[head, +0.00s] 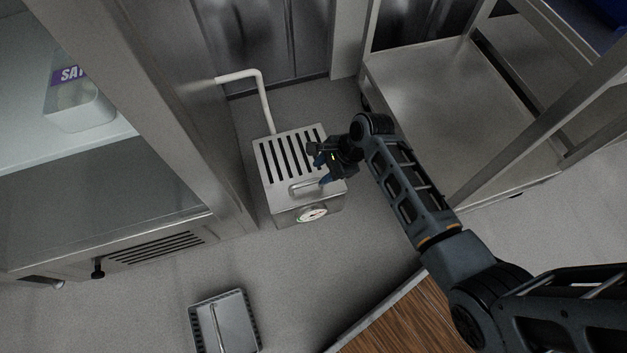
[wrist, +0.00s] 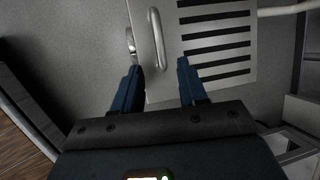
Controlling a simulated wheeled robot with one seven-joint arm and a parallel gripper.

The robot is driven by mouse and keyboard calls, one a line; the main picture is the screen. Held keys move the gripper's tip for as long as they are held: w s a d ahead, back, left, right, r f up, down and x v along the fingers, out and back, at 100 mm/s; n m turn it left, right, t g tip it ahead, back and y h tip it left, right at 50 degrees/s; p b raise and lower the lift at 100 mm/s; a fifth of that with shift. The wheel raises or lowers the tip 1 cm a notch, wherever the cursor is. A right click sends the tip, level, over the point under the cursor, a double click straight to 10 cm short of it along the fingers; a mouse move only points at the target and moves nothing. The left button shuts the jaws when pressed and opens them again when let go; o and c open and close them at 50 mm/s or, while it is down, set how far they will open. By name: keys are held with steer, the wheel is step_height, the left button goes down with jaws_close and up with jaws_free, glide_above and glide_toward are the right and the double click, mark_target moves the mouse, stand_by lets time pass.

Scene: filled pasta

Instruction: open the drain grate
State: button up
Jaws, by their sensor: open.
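The drain grate (head: 275,150) is a pale metal plate with dark slots, on top of a low metal box on the floor. It also shows in the wrist view (wrist: 222,28). A bar handle (head: 306,187) stands on the plain part of the top near the gauge side, and shows in the wrist view (wrist: 157,30). The grate lies flat. My gripper (head: 321,170) is open over the right part of the top. In the wrist view its blue fingertips (wrist: 158,68) lie on either side of the handle's near end; whether they touch it I cannot tell.
A round gauge (head: 313,214) is on the box's front, and a white pipe (head: 265,100) runs behind it. A metal cabinet (head: 215,150) stands close at left, a steel shelf rack (head: 420,85) at right. A dark-edged tray with a handle (head: 228,315) lies on the floor in front.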

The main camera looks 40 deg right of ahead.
mark_target(311, 181)
steer(key=b+x, duration=0.3)
steer(key=x, duration=0.3)
steer(key=shift+w+a+f, duration=0.1)
steer(key=shift+a+f, duration=0.05)
steer(key=shift+f, duration=0.25)
jaws_close()
